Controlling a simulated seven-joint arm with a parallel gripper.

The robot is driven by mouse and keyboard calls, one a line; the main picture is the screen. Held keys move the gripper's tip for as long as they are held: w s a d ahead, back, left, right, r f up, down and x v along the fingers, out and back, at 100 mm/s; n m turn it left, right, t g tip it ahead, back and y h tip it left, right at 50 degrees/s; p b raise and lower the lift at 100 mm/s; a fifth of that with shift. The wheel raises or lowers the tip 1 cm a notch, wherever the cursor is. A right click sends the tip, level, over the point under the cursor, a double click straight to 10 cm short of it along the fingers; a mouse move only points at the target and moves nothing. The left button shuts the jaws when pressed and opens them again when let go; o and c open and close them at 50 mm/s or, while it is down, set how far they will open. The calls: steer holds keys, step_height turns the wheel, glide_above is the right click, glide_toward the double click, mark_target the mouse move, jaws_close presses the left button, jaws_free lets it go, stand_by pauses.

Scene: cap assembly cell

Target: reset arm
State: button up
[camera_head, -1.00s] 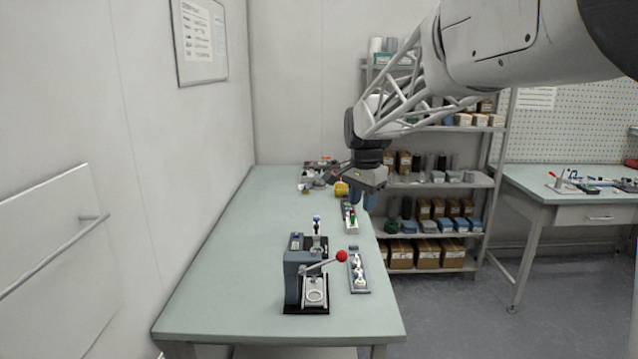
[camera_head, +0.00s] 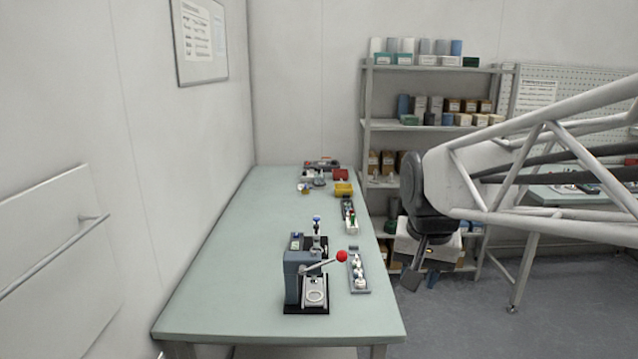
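My gripper (camera_head: 421,277) hangs to the right of the green-topped table (camera_head: 228,262), clear of its right edge and over the floor side. Its fingers point down and nothing shows held in them, but they are too small and dark to tell whether they are apart. My arm reaches in from the right edge of the picture. On the table stands a blue-grey press (camera_head: 293,272) with a lever ending in a red ball (camera_head: 342,256).
A grey tray of small white parts (camera_head: 358,272) lies right of the press. A second tray (camera_head: 349,217), a yellow bin (camera_head: 344,190) and a red bin (camera_head: 341,174) are farther back. Stocked shelves (camera_head: 440,68) stand behind. The table's left side is clear.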

steer(key=s+d+f+n, duration=0.1)
steer(key=s+f, duration=0.2)
steer(key=s, duration=0.4)
steer(key=s+f+n, duration=0.2)
steer(key=s+f, duration=0.1)
steer(key=s, duration=0.5)
steer(key=shift+d+f+t, duration=0.3)
steer(key=shift+d+f, duration=0.05)
steer(key=shift+d, duration=0.05)
steer(key=shift+w, duration=0.1)
stand_by(1.0)
